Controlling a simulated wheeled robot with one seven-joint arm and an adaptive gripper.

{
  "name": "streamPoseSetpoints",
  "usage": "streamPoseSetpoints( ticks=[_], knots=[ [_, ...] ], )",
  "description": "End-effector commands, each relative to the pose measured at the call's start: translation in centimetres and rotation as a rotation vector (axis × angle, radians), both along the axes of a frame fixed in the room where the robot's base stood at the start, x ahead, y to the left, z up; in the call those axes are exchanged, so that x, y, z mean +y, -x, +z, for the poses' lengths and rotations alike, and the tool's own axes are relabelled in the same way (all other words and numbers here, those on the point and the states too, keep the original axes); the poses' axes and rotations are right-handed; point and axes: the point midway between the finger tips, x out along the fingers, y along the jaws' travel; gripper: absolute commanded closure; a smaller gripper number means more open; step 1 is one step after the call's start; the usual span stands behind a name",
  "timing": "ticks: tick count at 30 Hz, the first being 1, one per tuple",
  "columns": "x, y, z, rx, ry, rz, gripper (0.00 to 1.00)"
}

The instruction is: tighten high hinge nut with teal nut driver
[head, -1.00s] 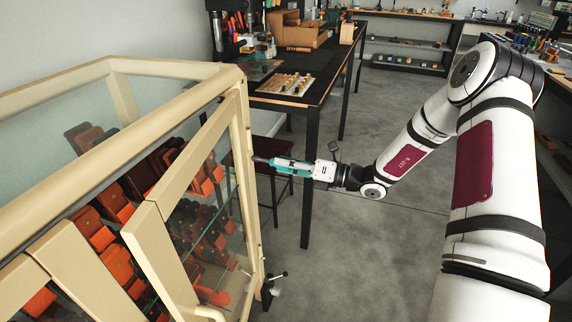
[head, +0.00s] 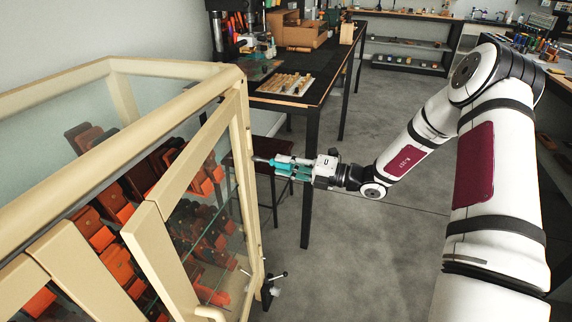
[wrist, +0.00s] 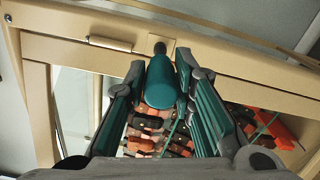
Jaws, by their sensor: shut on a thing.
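My gripper (head: 288,167) is shut on the teal nut driver (head: 281,158), which points left toward the edge of the cream cabinet frame (head: 245,130). In the wrist view, the driver (wrist: 161,82) lies between the teal-padded fingers of my gripper (wrist: 160,90). Its dark tip (wrist: 160,47) overlaps a small plate on the cream frame (wrist: 220,70). The hinge nut cannot be made out. I cannot tell whether the tip touches it.
The cabinet's glass panels show orange and dark parts (head: 115,200) on racks inside. A dark workbench (head: 320,75) stands behind my gripper, with a stool (head: 262,165) beside it. Grey floor (head: 370,250) is clear below my arm.

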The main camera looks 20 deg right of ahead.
Motion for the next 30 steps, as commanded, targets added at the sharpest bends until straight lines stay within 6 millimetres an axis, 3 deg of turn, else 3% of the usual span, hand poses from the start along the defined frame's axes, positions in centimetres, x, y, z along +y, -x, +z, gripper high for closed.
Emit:
streamPoseSetpoints(
  ticks=[11, 30],
  knots=[
    [-0.3, 0.2, 0.0, 0.072, -0.052, -0.001, 1.00],
    [-3.7, 2.7, 0.0, 0.070, -0.052, 0.001, 1.00]
  ],
)
